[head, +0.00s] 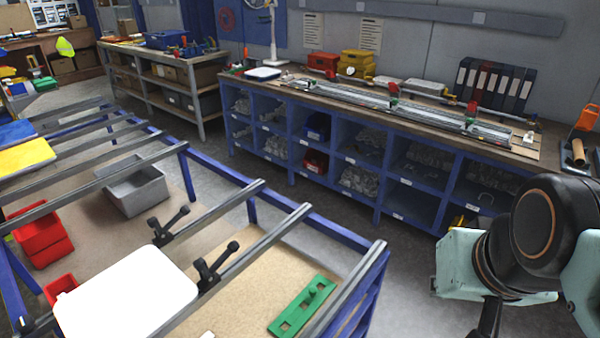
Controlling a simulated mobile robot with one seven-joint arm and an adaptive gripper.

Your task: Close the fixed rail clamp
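Two black rail clamps sit on the grey rails of the blue frame. The farther clamp (166,229) is behind the white panel (128,297), and the nearer clamp (212,268) is at the panel's right edge. Both have a knobbed lever slanting up to the right. I cannot tell which clamp is the fixed one. Whether either grips the panel is too small to tell. My arm hangs at the right, well apart from both clamps. A dark part at its lower end, perhaps my gripper (487,320), is cut off by the bottom edge, so its fingers do not show.
A green slotted plate (302,306) lies on the board beneath the rails at the right. A grey bin (135,188) and red bins (42,242) sit under the rails. Open floor separates the frame from the blue shelf bench (380,213).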

